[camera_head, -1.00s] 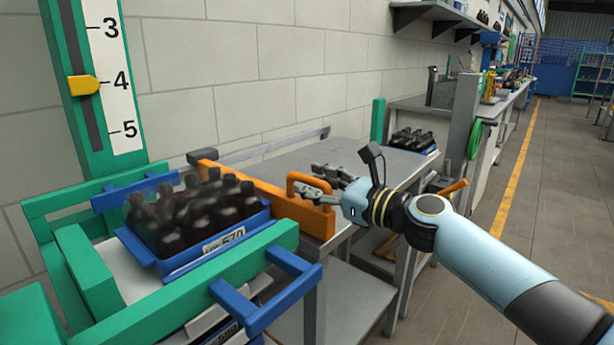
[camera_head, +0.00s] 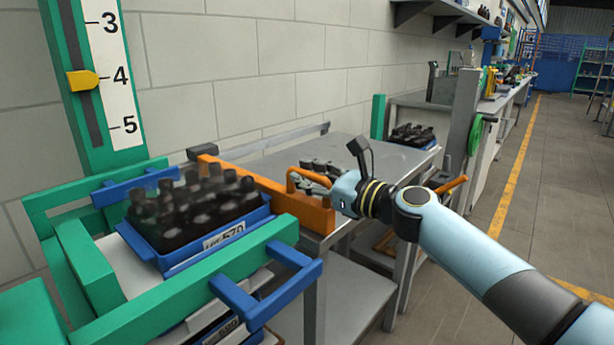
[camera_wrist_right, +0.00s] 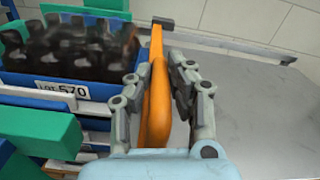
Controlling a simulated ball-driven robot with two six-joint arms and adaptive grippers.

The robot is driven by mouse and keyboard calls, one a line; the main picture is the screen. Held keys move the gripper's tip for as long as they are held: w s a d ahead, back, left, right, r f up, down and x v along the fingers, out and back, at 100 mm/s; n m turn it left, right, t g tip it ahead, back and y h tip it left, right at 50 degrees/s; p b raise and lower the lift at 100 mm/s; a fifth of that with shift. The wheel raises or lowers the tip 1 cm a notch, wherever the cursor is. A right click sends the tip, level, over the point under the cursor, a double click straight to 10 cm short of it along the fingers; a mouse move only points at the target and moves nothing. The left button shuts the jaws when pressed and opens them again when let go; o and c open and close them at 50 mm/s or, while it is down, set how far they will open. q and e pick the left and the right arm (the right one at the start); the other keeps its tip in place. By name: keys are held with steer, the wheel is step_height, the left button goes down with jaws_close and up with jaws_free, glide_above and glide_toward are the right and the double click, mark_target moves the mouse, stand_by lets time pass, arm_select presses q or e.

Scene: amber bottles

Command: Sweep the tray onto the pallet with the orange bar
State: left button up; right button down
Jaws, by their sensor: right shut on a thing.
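The orange bar (camera_head: 262,190) stands on edge across the left end of the grey table, its handle toward me. My right gripper (camera_head: 314,177) is shut on that handle; in the right wrist view its fingers (camera_wrist_right: 156,95) lie on both sides of the orange bar (camera_wrist_right: 156,75). The blue tray (camera_head: 215,243) holds several dark bottles (camera_head: 195,205) and bears a label ending in 570. It sits on the pallet stack inside the green frame, left of the bar; the light pallet surface (camera_head: 128,262) shows beside it. The bottles look blurred. My left gripper is not in view.
Green rails (camera_head: 185,292) and blue brackets (camera_head: 265,300) surround the stack. The grey table (camera_head: 330,155) is bare right of the bar. Another crate of dark bottles (camera_head: 412,137) stands beyond it. A green post with a numbered scale (camera_head: 122,90) rises at the left.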

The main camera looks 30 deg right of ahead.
steer(key=shift+a, duration=0.1)
steer(key=a, duration=0.1)
steer(key=s+a+p, duration=0.1)
steer(key=a+p, duration=0.1)
steer(key=a, duration=0.1)
steer(key=shift+s+f, duration=0.1)
steer(key=shift+s, duration=0.25)
steer(key=c, duration=1.2)
jaws_free()
steer(key=shift+s+a, duration=0.1)
steer(key=shift+a, duration=0.05)
steer(key=shift+c, duration=0.2)
steer(key=v, duration=1.2)
steer(key=shift+f, duration=0.1)
